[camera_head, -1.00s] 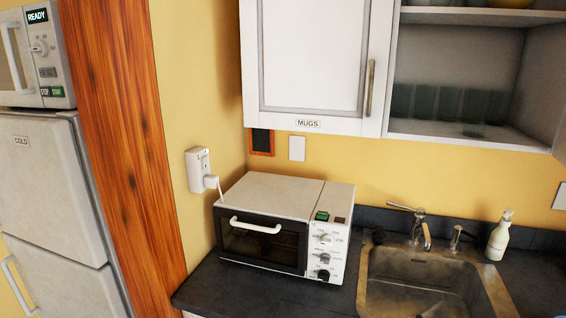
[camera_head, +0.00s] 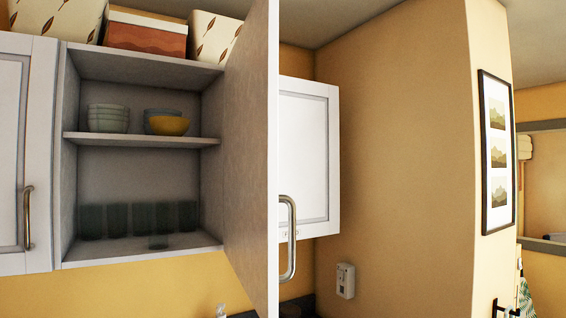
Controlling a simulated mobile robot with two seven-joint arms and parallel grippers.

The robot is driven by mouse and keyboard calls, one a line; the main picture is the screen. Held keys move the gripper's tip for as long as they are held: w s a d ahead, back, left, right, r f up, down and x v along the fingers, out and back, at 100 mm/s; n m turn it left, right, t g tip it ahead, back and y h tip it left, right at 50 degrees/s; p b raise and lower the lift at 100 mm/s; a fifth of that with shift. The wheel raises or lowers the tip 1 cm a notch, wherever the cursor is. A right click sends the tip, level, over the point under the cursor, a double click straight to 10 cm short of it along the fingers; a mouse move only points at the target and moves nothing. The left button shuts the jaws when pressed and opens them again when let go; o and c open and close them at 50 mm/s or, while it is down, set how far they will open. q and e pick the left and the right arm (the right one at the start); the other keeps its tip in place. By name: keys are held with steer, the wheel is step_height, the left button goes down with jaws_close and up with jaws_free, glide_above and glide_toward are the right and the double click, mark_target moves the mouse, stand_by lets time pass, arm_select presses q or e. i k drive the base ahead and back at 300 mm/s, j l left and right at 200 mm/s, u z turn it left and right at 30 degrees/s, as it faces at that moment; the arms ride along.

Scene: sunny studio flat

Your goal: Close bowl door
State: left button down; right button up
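The bowl cupboard stands open, and its door (camera_head: 250,150) swings out towards me, seen nearly edge-on. A metal bar handle (camera_head: 288,238) shows at the door's outer edge, low down. Inside the cupboard, pale green stacked bowls (camera_head: 108,118) and a yellow bowl (camera_head: 167,125) with blue-grey ones sit on the upper shelf. Several dark glasses (camera_head: 140,218) stand on the lower shelf. Neither of my grippers is in view.
A closed white cupboard door (camera_head: 22,150) is on the left. Another closed white cupboard (camera_head: 305,150) is behind the open door on the right. Patterned boxes (camera_head: 146,33) sit on top. A tan wall with a picture frame (camera_head: 496,152) is at the right.

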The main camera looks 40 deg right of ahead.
mark_target(252, 199)
steer(key=k+l+z, duration=0.15)
steer(key=l, duration=0.3)
steer(key=l+z, duration=0.1)
steer(key=l, duration=0.35)
steer(key=k+l+z, duration=0.15)
steer(key=l, duration=0.35)
